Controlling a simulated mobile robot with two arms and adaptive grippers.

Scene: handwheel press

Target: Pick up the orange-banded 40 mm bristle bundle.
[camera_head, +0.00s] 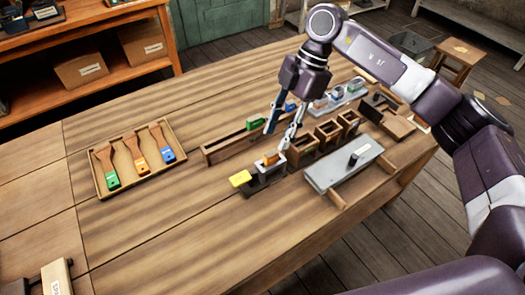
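A small orange-banded piece (270,158), which looks like the orange-banded bundle, sits in a dark and grey holder (265,177) with a yellow part at its left end. My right gripper (278,141) hangs above it, pointing down, with its two fingers apart. The fingertips are close over the orange piece; I cannot tell whether they touch it. Nothing is seen between the fingers. A green-banded piece (256,122) and a blue-banded piece (291,105) stand in a long wooden rack behind the fingers. My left gripper is not in view.
A wooden tray (98,184) with green, orange and blue brushes lies at left. The table's front middle is clear.

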